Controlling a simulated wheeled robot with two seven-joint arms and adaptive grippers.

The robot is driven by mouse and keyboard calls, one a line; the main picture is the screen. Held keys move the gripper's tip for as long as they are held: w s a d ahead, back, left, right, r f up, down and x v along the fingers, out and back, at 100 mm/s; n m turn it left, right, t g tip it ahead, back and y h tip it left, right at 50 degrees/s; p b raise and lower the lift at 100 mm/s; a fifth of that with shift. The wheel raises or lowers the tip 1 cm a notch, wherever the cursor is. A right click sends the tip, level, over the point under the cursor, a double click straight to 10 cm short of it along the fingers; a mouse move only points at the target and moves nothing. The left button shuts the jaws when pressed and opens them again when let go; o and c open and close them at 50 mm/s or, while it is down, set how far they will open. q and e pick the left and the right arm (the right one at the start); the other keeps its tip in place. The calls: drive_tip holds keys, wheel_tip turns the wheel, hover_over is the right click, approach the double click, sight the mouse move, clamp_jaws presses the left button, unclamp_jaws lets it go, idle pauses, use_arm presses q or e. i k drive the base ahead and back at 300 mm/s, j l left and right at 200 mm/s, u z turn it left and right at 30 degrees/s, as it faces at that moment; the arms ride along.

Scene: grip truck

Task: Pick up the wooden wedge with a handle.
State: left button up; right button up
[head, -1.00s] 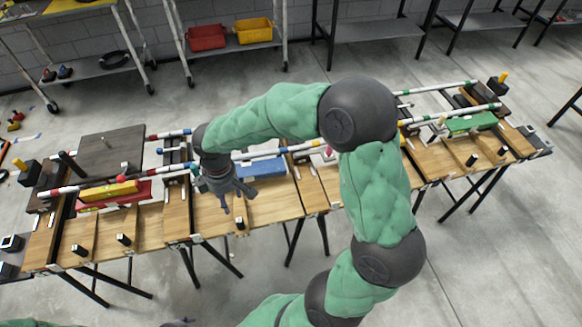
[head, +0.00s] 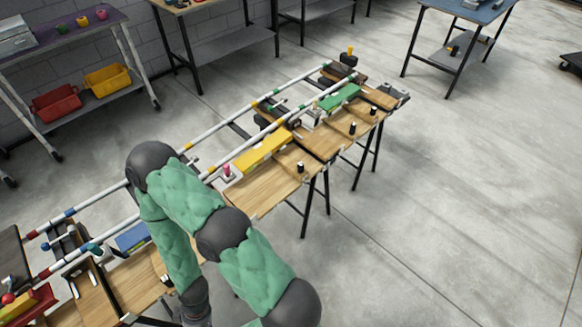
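I cannot make out for certain which piece is the wooden wedge with a handle. A dark block with an upright yellow handle (head: 348,57) stands at the far end of the long row of wooden boards; its shape is too small to judge. Several short dark pegs, such as a near peg (head: 300,167), stand on the boards. My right arm bends down over the near part of the row. My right gripper (head: 197,317) is at the bottom edge, mostly cut off, and far from the yellow-handled block. My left gripper is out of view.
Striped rods run lengthwise above the wooden boards (head: 255,190). A yellow block (head: 262,150), a green block (head: 340,97) and a blue block (head: 132,237) lie along them. A cart with red (head: 56,103) and yellow bins (head: 107,78) stands behind. The floor (head: 450,200) at right is open.

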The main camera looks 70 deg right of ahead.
sight(296, 170)
drive_tip(key=z, duration=2.45)
drive_tip(key=l, duration=0.1)
